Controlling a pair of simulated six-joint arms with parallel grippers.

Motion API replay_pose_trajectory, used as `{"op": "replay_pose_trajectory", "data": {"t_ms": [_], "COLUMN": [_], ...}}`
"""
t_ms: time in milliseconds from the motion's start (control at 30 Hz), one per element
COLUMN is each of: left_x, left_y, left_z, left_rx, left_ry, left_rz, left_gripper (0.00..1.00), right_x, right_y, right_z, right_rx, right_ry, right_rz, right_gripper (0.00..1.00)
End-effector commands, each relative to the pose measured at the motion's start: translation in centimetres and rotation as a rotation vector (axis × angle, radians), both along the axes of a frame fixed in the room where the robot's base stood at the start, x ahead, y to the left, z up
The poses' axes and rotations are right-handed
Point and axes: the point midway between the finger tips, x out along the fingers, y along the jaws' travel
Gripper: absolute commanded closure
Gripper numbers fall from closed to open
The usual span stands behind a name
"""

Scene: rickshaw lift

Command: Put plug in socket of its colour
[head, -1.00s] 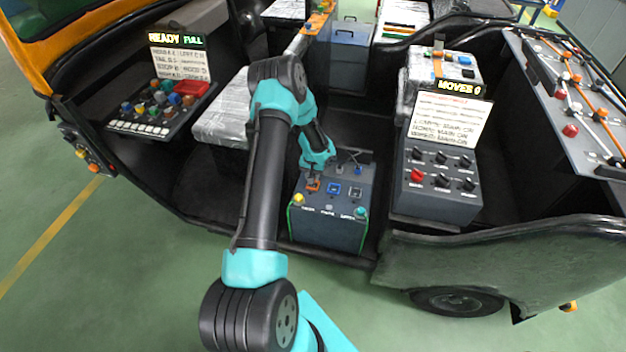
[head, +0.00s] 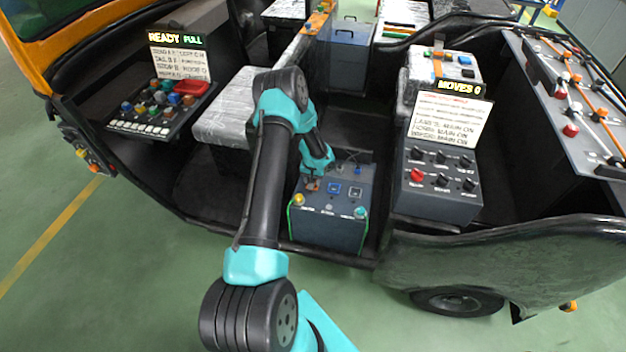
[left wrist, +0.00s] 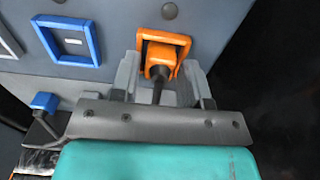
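An orange plug (left wrist: 160,60) with a dark cable sits at the orange-framed socket (left wrist: 178,40) in the left wrist view; full seating cannot be told. My left gripper (left wrist: 164,78) has its fingers apart, one on each side of the plug, with a gap around the cable. In the head view my left gripper (head: 314,177) is over the orange socket on the dark socket box (head: 325,234). The blue socket (left wrist: 70,43) is empty, and a blue plug (left wrist: 43,101) lies to the left of the gripper. A pale-framed socket (head: 355,192) is right of the blue one. My right gripper is out of view.
A panel of dark knobs (head: 440,185) stands right of the box. A panel of coloured buttons (head: 160,105) is at the left. A silvery wrapped seat (head: 222,120) is behind my arm, and a clear bin (head: 349,62) stands at the back.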

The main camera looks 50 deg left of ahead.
Motion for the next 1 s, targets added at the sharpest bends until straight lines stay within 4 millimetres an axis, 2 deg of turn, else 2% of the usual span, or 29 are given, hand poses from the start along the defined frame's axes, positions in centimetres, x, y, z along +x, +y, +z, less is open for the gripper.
{"op": "replay_pose_trajectory", "data": {"t_ms": [133, 400, 567, 767, 1000], "left_x": [0.0, 0.0, 0.0, 0.1, 0.0], "left_y": [0.0, 0.0, 0.1, 0.0, 0.0], "left_z": [0.0, 0.2, 1.3, 4.3, 8.9], "left_rx": [0.0, 0.0, 0.002, 0.002, 0.002], "left_ry": [0.0, 0.0, -0.001, -0.002, -0.001], "left_rz": [0.0, 0.0, 0.001, 0.001, 0.0], "left_gripper": [0.46, 0.46, 0.46, 0.46, 0.46], "right_x": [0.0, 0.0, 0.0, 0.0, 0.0], "right_y": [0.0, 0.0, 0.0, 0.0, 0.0], "right_z": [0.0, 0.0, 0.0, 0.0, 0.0], "right_rx": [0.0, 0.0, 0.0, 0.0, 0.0], "right_ry": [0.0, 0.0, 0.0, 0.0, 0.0], "right_rz": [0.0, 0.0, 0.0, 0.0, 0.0], "right_gripper": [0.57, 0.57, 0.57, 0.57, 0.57]}}
